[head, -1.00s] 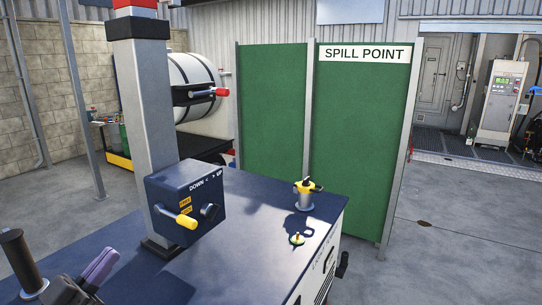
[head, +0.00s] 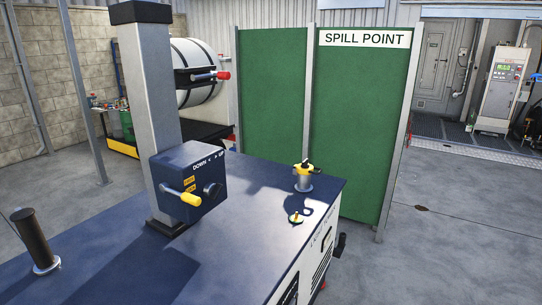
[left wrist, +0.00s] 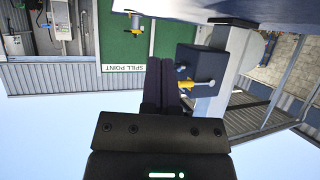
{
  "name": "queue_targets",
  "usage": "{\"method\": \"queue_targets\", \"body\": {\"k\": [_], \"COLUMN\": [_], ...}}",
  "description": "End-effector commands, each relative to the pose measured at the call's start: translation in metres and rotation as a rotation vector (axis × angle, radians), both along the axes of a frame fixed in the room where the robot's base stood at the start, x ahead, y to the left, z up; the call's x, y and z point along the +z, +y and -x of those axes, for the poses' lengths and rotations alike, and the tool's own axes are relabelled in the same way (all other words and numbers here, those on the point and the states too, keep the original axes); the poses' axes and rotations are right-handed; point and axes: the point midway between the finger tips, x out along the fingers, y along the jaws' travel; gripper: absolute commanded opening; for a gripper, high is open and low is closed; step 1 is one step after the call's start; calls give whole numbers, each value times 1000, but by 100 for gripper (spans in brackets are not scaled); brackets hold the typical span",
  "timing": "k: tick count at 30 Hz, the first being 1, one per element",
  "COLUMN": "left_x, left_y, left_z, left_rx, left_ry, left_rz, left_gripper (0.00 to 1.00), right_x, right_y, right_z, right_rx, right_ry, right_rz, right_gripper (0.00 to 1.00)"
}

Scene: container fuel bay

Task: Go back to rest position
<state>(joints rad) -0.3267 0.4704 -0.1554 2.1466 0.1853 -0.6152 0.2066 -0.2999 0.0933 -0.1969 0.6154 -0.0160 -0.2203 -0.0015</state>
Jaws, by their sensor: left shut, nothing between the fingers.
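My left gripper (left wrist: 160,70) shows in the left wrist view with its two dark fingers shut together, nothing between them. Behind it, upside down in that view, are the dark blue control box (left wrist: 200,66) and its yellow handle (left wrist: 186,85); the gripper looks apart from them, though the gap is hard to judge. No gripper shows in the head view now. My right gripper is in neither current view.
The head view shows a blue-topped cabinet (head: 110,275) with a grey mast (head: 146,110), the control box (head: 188,178), a yellow-topped fitting (head: 303,178) and a black post (head: 34,238). Green panels (head: 360,130) stand behind. Open floor (head: 450,235) lies at right.

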Motion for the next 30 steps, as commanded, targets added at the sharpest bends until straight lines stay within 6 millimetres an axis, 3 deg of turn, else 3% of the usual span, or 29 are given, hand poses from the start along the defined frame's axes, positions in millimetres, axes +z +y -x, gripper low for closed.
{"method": "queue_targets", "body": {"k": [6, 14, 23, 26, 30], "left_x": [-34, -43, -176, -226, -308], "left_y": [-10, -13, -13, -12, -7], "left_z": [67, 155, 152, 161, 190], "left_rx": [60, 101, 85, 79, 68], "left_ry": [362, 778, 845, 868, 915], "left_rz": [-105, -178, -202, -208, -223], "left_gripper": [0, 0, 0, 0, 0], "right_x": [0, 0, -31, -42, -62], "right_y": [0, 0, 1, 1, 2], "right_z": [1, 1, 3, 3, 5], "right_rx": [0, -1, -2, -2, -2], "right_ry": [2, 2, 7, 9, 12], "right_rz": [0, -1, -3, -3, -4], "right_gripper": [0, 0, 0, 0, 0]}}
